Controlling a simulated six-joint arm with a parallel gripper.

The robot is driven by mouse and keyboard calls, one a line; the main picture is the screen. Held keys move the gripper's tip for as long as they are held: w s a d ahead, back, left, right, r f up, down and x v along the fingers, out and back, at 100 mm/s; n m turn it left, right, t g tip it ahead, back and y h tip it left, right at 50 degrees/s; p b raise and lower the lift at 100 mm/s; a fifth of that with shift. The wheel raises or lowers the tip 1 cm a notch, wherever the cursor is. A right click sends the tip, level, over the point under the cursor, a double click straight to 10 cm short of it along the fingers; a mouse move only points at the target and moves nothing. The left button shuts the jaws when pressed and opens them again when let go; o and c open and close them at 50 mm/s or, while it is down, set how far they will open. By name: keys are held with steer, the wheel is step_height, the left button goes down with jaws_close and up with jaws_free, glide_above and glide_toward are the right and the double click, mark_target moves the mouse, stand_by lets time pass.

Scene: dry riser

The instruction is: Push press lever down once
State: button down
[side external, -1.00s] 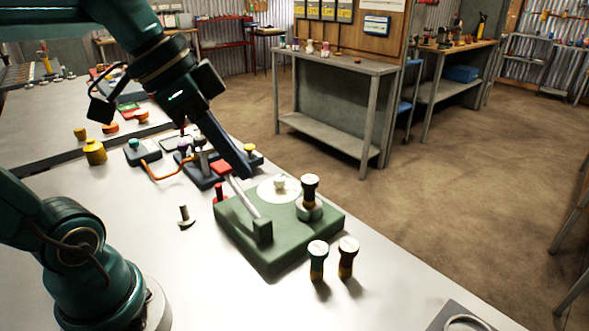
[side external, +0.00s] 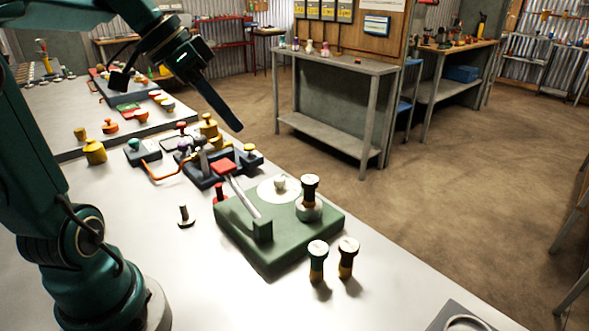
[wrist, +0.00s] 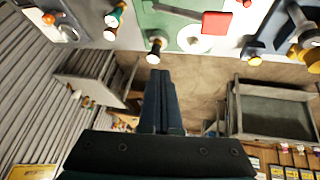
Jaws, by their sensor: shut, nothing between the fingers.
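The press is a green base (side external: 250,245) with a grey lever (side external: 243,196) ending in a red pad (side external: 224,166). The lever slants up and away from its pivot block; its exact height is hard to tell. In the wrist view the lever (wrist: 176,11) and red pad (wrist: 216,22) show at the top. My gripper (side external: 238,128) is shut and empty, above and beyond the red pad and apart from it. Its fingers (wrist: 160,76) point below the press in the wrist view. A white disc (side external: 268,189) lies on the base.
A dark blue tray (side external: 245,165) with yellow knobs sits behind. The white table is clear at the front left.

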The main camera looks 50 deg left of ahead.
glide_above(240, 194)
steer(key=a, duration=0.3)
step_height(240, 194, down, 8)
steer(key=shift+s, duration=0.3)
stand_by(1.9)
steer(key=shift+a+f, duration=0.2)
steer(key=shift+f, duration=0.2)
